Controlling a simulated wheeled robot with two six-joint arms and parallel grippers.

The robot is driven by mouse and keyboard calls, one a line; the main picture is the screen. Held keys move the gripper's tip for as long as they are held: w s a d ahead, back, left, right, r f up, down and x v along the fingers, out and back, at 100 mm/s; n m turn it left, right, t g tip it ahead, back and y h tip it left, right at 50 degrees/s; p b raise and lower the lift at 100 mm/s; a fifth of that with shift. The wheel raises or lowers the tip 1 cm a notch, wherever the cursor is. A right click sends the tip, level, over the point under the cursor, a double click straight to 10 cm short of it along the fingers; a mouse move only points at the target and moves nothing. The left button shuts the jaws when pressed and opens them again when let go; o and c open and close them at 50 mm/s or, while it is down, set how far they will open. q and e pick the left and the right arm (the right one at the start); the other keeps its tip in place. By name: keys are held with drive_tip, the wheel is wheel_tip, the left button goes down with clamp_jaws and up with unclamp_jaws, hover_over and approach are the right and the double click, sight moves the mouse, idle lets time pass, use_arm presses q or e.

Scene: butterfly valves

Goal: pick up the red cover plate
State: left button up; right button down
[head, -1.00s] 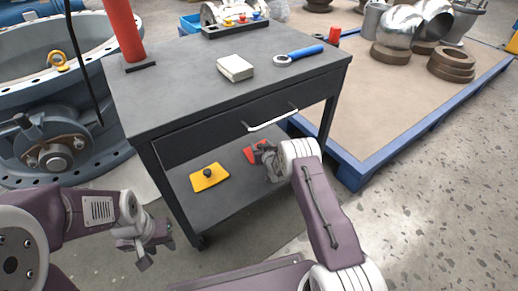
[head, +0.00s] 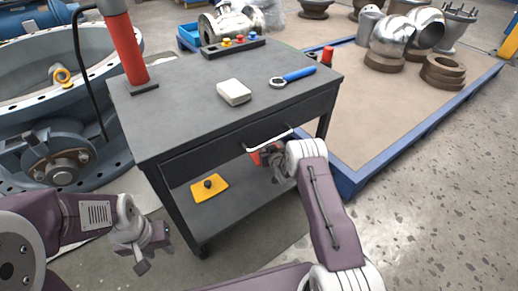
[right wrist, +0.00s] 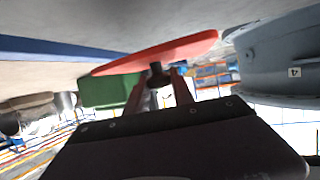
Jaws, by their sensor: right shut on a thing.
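The red cover plate (head: 257,157) shows in the head view in the space below the cart's drawer, partly hidden by my right gripper (head: 269,157). In the right wrist view the plate (right wrist: 165,52) is seen nearly edge-on. Its dark knob (right wrist: 157,74) sits between the fingers of my right gripper (right wrist: 160,88), which is shut on it. The plate appears raised off the lower shelf, though its underside is hidden in the head view. My left gripper (head: 155,257) is open and empty, left of the cart, its fingers apart.
The dark cart (head: 185,102) has a drawer handle (head: 268,139) just above my right gripper. A yellow plate with a black knob (head: 210,188) lies on the lower shelf. A blue-edged platform (head: 420,130) stands right.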

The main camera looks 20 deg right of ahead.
drive_tip(key=d+r+p, duration=0.1)
drive_tip(key=d, duration=0.1)
drive_tip(key=s+d+r+p, duration=0.1)
drive_tip(key=d+r, duration=0.1)
drive_tip(key=d+r+p, duration=0.1)
drive_tip(key=d, duration=0.2)
drive_tip(key=shift+s+r+p, duration=0.2)
drive_tip(key=shift+r+p, duration=0.15)
drive_tip(key=shift+s+d+r, duration=0.1)
drive_tip(key=shift+d+r, duration=0.05)
drive_tip(key=shift+d, duration=0.4)
